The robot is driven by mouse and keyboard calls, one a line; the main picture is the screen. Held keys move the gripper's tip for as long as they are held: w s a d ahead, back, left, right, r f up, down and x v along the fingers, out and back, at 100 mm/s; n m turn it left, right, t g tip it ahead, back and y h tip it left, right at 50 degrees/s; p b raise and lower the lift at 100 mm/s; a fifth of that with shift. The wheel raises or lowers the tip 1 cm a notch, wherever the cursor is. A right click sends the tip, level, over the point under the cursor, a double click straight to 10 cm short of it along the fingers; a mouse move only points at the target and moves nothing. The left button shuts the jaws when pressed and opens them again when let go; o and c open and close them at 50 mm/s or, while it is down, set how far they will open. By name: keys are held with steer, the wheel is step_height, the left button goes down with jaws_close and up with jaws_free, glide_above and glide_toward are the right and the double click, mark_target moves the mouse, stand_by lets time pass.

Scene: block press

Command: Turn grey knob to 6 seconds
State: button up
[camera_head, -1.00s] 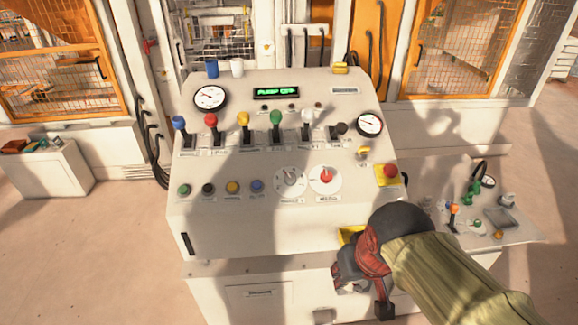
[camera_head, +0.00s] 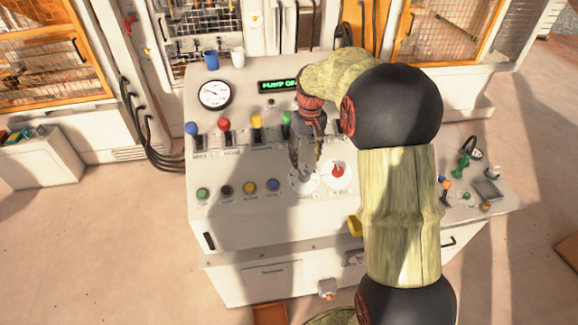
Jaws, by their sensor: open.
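The grey knob sits on a round white dial (camera_head: 301,183) on the console's lower slope, left of the red knob (camera_head: 337,170). My gripper (camera_head: 304,172) is open, pointing down at the grey knob's dial, and covers most of it. I cannot tell whether the fingers touch the knob, and its pointer and the dial's numbers are not readable. The red knob stands clear just right of my gripper.
Levers with blue (camera_head: 192,128), red (camera_head: 224,125) and yellow (camera_head: 256,122) tops stand behind and left. Push buttons (camera_head: 250,187) line the slope left of the dial. A side table (camera_head: 490,207) stands at right.

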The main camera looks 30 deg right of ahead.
mark_target(305, 174)
steer(key=shift+s+a+r, duration=0.1)
steer(key=shift+s+a, duration=0.05)
steer(key=shift+s+f, duration=0.2)
steer(key=shift+f, duration=0.1)
step_height(305, 174, down, 7)
steer(key=shift+w+r, duration=0.1)
steer(key=shift+w, duration=0.05)
steer(key=shift+c, duration=1.1)
steer(key=c, duration=0.9)
